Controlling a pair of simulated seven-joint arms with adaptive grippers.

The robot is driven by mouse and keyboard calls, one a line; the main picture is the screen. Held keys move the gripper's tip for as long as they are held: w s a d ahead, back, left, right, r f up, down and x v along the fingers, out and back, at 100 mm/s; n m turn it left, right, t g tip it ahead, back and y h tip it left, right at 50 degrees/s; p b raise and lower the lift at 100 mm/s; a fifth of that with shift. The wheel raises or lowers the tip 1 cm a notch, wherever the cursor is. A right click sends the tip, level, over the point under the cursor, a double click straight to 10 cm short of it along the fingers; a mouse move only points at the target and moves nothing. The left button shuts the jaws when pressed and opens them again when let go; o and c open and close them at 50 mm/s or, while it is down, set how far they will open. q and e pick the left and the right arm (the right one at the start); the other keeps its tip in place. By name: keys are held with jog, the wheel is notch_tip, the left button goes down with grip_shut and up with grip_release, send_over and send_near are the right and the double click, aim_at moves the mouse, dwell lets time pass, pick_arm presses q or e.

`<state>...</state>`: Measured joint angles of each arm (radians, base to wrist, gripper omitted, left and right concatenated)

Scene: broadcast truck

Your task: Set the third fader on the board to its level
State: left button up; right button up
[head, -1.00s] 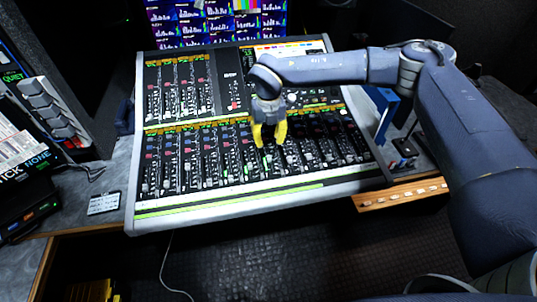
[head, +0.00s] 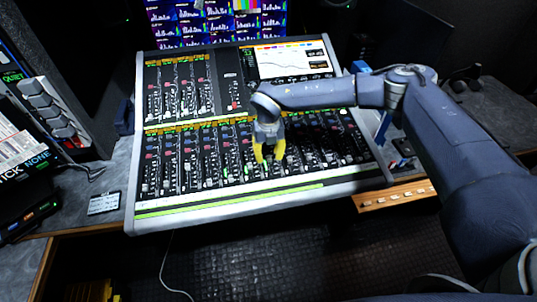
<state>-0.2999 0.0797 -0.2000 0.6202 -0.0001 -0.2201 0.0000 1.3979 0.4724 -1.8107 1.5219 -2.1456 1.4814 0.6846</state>
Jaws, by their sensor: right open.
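The mixing board (head: 226,203) stands on the desk, with a lower bank of channel strips, knobs and faders across its front. The faders (head: 182,180) in that bank are small, and I cannot tell their exact levels or be sure which one is the third. My right gripper (head: 269,159) points down with its yellow fingers spread, over the middle-right part of the lower bank. It holds nothing. It hides some strips beneath it, and I cannot tell whether the tips touch the board. My left gripper is not in view.
The board's screen (head: 290,60) is lit at its upper right, behind my right arm. A stack of grey units (head: 50,108) and a black box (head: 28,212) stand at the left. A small label card (head: 104,203) lies beside the board. A wooden strip (head: 398,195) edges the desk at right.

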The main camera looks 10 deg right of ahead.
aim_at(270, 159)
jog(key=shift+c, duration=0.2)
grip_shut()
jog(key=shift+s+f, duration=0.15)
jog(key=shift+s, duration=0.85)
jog(key=shift+o, duration=0.2)
grip_release()
notch_tip(270, 159, up, 12)
